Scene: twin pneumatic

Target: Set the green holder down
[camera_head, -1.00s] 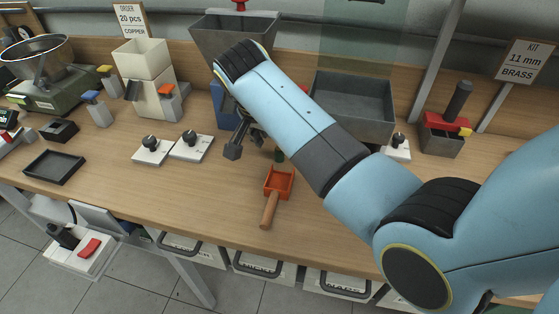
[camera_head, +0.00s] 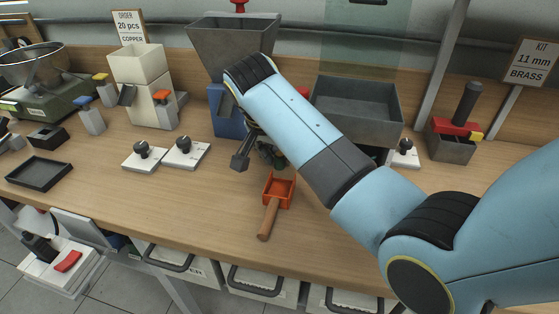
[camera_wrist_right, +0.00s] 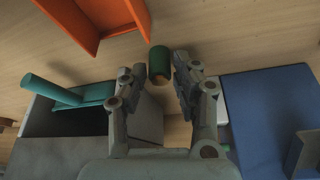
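The green holder (camera_wrist_right: 159,65) shows in the right wrist view as a short dark green cylinder with an open-looking end, near the fingertips. My right gripper (camera_wrist_right: 153,72) is open, with one finger to each side of it; a gap shows on the left side. In the head view my right gripper (camera_head: 258,158) is low over the bench, behind the orange scoop, and largely hides the holder. Whether the holder's base touches the bench is hard to tell. My left gripper is not in view.
An orange scoop (camera_head: 278,194) with a wooden handle lies just in front. A grey hopper on a blue stand (camera_head: 228,124) is behind the gripper. A grey bin (camera_head: 357,108) stands to the right, white knob plates (camera_head: 187,154) to the left. The front bench strip is mostly clear.

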